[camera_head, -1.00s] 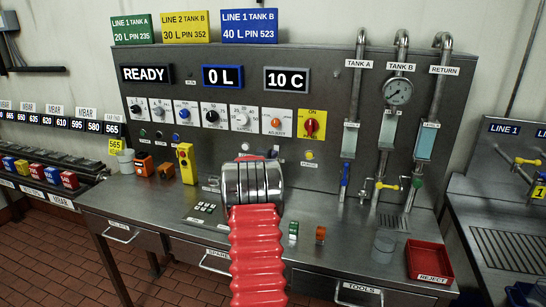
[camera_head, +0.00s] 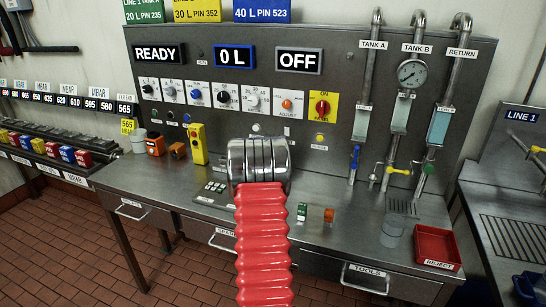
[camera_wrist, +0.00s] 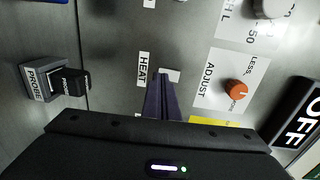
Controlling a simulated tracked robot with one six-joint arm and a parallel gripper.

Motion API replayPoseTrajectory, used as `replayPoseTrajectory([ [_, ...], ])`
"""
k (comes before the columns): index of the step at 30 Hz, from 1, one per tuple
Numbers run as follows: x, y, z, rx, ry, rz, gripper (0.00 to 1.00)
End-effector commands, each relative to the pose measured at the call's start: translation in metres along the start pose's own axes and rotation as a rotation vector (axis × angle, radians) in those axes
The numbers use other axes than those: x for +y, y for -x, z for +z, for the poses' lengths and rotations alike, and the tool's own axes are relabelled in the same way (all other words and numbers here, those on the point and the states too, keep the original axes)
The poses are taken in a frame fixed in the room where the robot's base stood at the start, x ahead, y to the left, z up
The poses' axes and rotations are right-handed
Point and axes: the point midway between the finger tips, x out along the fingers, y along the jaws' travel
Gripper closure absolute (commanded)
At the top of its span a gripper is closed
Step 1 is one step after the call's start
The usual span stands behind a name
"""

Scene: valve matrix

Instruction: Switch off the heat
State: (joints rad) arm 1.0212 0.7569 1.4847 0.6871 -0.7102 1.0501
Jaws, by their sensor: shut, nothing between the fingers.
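The HEAT label (camera_wrist: 143,69) is on the steel panel in the wrist view. My gripper (camera_wrist: 161,78) is shut and empty, with its dark fingertips beside this label. A small pale patch (camera_wrist: 171,74) shows at the tips; whether they touch it I cannot tell. A display reads OFF (camera_head: 300,60) in the head view, and it also shows at the wrist view's lower right (camera_wrist: 301,117). A red rotary switch on a yellow plate (camera_head: 322,107) is below it. In the head view my arm hides the gripper.
The orange ADJUST knob (camera_wrist: 236,92) sits close to the fingers. A black PROBE plug (camera_wrist: 70,82) projects from the panel at left. A yellow box (camera_head: 198,146) stands on the bench. A red REJECT tray (camera_head: 437,245) is at the right.

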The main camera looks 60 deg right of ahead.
Motion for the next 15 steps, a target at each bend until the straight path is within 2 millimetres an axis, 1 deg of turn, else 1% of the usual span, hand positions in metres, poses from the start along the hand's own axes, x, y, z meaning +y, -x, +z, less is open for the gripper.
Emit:
replayPoseTrajectory([
  [1, 0.002, 0.007, 0.000, 0.000, 0.001, 0.002, 1.00],
  [15, 0.014, 0.069, 0.000, 0.001, -0.001, 0.001, 1.00],
])
